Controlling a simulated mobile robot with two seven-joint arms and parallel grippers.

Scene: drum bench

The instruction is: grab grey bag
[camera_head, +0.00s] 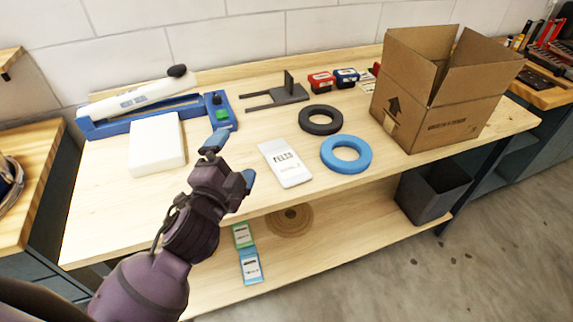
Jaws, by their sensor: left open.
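A pale grey-white bag (291,174) with dark printing lies flat on the wooden workbench, near its front edge and left of the blue ring. It is the only bag-like thing of a greyish colour on the bench top. My left gripper (232,160) is open and empty, just left of the bag and apart from it in the picture. Its exact height over the bench is hard to tell. My right gripper is not in view.
A blue ring (346,154) and a black ring (320,119) lie right of the bag. An open cardboard box (450,115) stands farther right. A white block (157,145) and a blue sealer (103,131) are at left. Green and blue packets (250,265) lie on the lower shelf.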

